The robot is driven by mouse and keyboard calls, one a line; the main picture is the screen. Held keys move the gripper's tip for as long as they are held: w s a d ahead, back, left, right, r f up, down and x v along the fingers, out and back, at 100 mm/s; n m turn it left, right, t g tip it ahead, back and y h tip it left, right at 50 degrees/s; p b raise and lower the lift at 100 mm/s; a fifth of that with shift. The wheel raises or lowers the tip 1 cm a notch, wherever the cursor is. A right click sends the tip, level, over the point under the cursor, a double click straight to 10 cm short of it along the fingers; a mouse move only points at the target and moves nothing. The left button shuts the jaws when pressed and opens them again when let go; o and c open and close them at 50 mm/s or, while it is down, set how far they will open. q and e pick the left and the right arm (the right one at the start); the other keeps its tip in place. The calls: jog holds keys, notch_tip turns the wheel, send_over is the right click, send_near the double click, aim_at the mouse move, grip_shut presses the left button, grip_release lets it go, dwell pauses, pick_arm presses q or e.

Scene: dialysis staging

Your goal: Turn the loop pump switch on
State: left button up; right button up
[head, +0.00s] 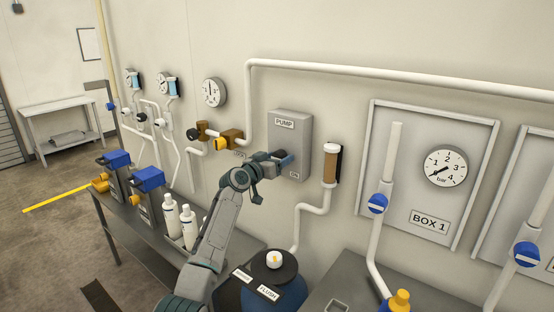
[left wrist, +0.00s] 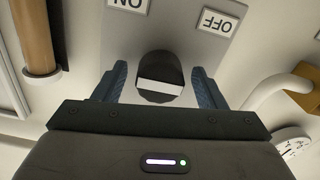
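The grey pump box (head: 297,130) is on the wall in the middle of the head view, with a PUMP label (head: 285,123) and an ON label near its lower edge. In the left wrist view the dark round switch (left wrist: 160,70), with a white band, stands out from the box face. The ON label (left wrist: 128,4) and OFF label (left wrist: 216,21) appear upside down beyond it. My left gripper (left wrist: 160,78) is open, with one blue finger on each side of the switch and a visible gap at each. In the head view the left gripper (head: 284,161) covers the switch. My right gripper is not in view.
A brown-filled clear cylinder (head: 330,166) is close to the right of the box. A brass valve (head: 230,138) and pipes are to its left. White bottles (head: 172,215) stand on the bench below; a blue tank (head: 290,292) stands in front.

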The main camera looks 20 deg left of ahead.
pick_arm(q)
jog(key=c, duration=0.9)
jog(key=shift+c, duration=0.2)
jog(key=shift+n, duration=0.3)
jog(key=n, duration=0.2)
jog(key=shift+n, duration=0.3)
jog(key=n, duration=0.3)
jog(key=shift+n, duration=0.4)
jog(key=n+p, duration=0.2)
jog(key=n, duration=0.3)
jog(key=n+p, duration=0.1)
jog(key=n, duration=0.2)
jog(key=shift+n+p, duration=0.8)
jog(key=shift+n, duration=0.6)
jog(key=shift+f, duration=0.1)
